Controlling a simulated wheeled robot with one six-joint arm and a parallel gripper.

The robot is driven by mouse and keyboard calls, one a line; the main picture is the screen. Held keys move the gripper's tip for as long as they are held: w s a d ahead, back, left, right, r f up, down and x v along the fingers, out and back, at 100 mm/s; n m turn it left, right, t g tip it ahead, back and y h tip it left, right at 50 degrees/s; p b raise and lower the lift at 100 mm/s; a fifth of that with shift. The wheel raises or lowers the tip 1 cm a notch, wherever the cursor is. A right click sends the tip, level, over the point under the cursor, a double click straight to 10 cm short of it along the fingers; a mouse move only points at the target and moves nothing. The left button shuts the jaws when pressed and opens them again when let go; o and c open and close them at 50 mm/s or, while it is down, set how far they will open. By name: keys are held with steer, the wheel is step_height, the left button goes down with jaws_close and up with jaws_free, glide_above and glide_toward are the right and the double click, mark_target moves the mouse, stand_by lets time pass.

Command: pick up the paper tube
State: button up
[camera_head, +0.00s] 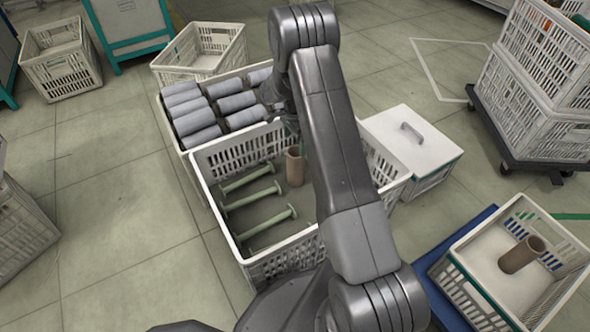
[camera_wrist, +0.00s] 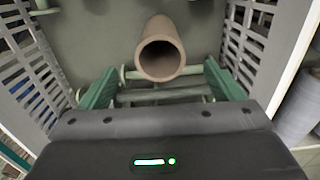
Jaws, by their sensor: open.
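A brown paper tube (camera_head: 295,166) stands upright inside the white crate (camera_head: 228,151), partly hidden by my arm in the head view. In the wrist view the paper tube (camera_wrist: 160,50) shows its open end, just beyond and between my fingers. My gripper (camera_wrist: 158,85) is open, with its green fingers spread to either side and nothing held between them. In the head view my gripper is mostly hidden behind my arm.
Several green bobbins (camera_head: 252,178) lie in the crate beside the tube. A crate of grey wound bobbins (camera_head: 187,112) stands behind it. A white lidded box (camera_head: 412,140) stands to the right. Crate walls (camera_wrist: 262,42) flank my gripper. Open floor (camera_head: 115,190) lies left.

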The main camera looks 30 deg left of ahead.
mark_target(295, 155)
step_height(295, 155, down, 8)
steer(key=b, duration=0.3)
steer(key=shift+w+d+f, duration=0.1)
steer(key=shift+w+f, duration=0.05)
steer(key=shift+f, duration=0.1)
steer(key=c, duration=1.3)
steer(key=shift+r, duration=0.1)
steer(key=shift+c, duration=0.2)
steer(key=shift+r, duration=0.1)
